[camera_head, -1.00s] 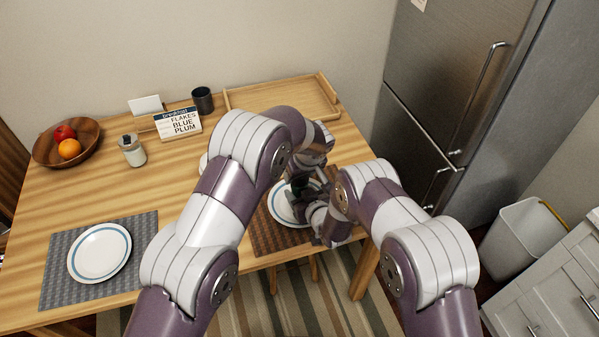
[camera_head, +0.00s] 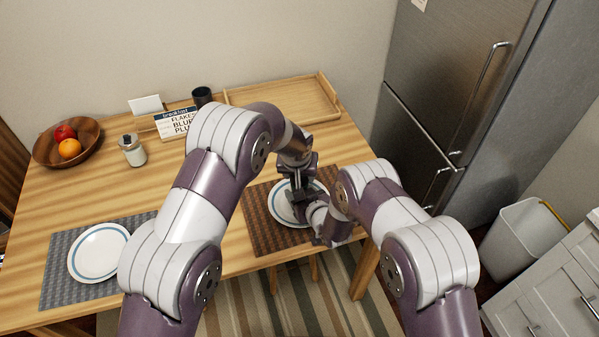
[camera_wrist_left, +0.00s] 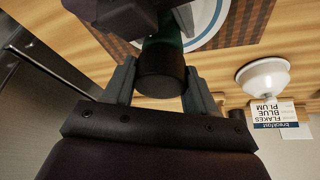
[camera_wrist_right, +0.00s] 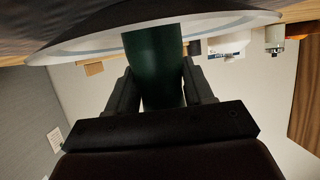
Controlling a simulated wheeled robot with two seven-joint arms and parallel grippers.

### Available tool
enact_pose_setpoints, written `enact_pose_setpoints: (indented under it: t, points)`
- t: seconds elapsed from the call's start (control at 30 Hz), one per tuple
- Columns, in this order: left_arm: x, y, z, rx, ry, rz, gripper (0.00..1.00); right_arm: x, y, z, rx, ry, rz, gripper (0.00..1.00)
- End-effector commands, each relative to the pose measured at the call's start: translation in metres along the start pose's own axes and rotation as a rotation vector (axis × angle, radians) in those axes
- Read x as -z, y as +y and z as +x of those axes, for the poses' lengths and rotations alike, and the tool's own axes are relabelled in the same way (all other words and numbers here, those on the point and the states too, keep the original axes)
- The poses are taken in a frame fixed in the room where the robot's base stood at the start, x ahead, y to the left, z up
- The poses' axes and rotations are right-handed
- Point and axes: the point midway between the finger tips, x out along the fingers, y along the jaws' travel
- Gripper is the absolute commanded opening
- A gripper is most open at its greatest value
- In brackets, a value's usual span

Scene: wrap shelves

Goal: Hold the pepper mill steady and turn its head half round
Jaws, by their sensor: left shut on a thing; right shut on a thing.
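The pepper mill has a dark green body and a black head. Its head (camera_wrist_left: 162,72) is between the fingers of my left gripper (camera_wrist_left: 160,84) in the left wrist view, with some green body beyond it. My left gripper is shut on the head. The green body (camera_wrist_right: 155,65) is between the fingers of my right gripper (camera_wrist_right: 160,88) in the right wrist view, and my right gripper is shut on it. In the head view both hands meet over the right plate (camera_head: 280,205) and largely hide the mill.
The right plate lies on a brown mat (camera_head: 258,235), the left plate (camera_head: 99,251) on a grey mat (camera_head: 58,262). A white bowl (camera_wrist_left: 264,74) and a breakfast sign (camera_head: 178,123) are close by. A shaker (camera_head: 132,152), a dark cup (camera_head: 202,96), a fruit bowl (camera_head: 88,152) and a tray (camera_head: 285,98) stand further back.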

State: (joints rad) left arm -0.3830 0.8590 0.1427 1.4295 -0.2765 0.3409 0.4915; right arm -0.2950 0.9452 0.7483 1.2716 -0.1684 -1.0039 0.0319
Motion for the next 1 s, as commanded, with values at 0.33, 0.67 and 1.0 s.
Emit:
enact_pose_setpoints:
  t: [0.33,0.67,1.0]
  points:
    - [-0.0002,-0.0019,0.0002,-0.122,-0.003,0.295,0.26,0.0006,0.0002,0.0002,-0.001,0.001,0.000,0.15]
    - [0.0008,-0.0026,0.0005,-0.241,-0.001,0.584,0.26,0.0006,0.0005,0.0002,-0.001,0.001,0.001,0.15]
    - [0.0005,-0.0029,0.0012,-0.342,-0.002,0.828,0.26,0.0006,0.0006,0.0001,-0.002,0.001,0.001,0.15]
